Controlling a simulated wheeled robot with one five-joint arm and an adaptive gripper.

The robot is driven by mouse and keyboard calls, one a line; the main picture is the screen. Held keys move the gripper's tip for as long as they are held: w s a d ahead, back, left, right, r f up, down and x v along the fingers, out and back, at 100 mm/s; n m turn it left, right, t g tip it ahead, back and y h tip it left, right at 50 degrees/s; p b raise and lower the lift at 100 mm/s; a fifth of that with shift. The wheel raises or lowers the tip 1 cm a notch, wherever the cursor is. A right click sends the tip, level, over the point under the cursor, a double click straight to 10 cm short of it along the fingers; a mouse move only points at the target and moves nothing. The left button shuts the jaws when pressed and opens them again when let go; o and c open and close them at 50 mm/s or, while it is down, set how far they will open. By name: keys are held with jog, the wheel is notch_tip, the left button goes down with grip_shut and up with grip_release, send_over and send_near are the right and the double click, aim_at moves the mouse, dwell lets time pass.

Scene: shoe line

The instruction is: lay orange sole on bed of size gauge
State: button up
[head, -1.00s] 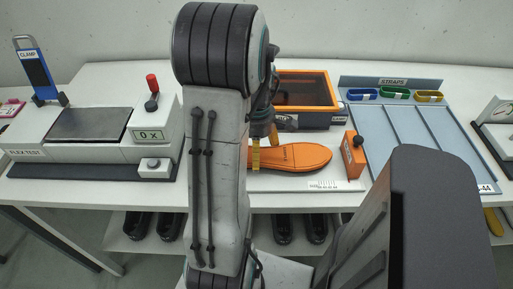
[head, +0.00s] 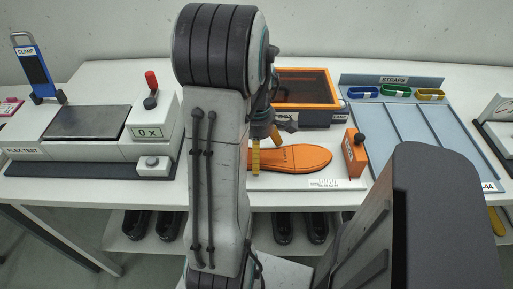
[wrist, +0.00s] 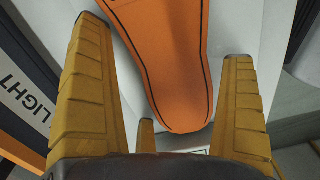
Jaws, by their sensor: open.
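The orange sole (head: 295,159) lies flat on the white bed of the size gauge (head: 347,186), its wider end toward the gauge's orange block (head: 354,152) with a dark knob. A small gap shows between sole and block. My gripper (wrist: 164,50) is open, with its yellow fingers on either side of the sole's narrower end in the wrist view; the sole (wrist: 172,60) also shows there between them, apart from both. In the head view my arm hides part of the gripper and the gauge's left end.
An orange-rimmed box (head: 306,88) stands just behind the gauge. A blue-grey straps tray (head: 410,130) is at the right. The flex tester (head: 90,145) stands at the left. Black shoes (head: 283,228) sit on the shelf below.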

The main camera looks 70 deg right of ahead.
notch_tip(320, 180, up, 12)
dwell(0.6)
jog(key=shift+d, duration=0.1)
dwell(0.4)
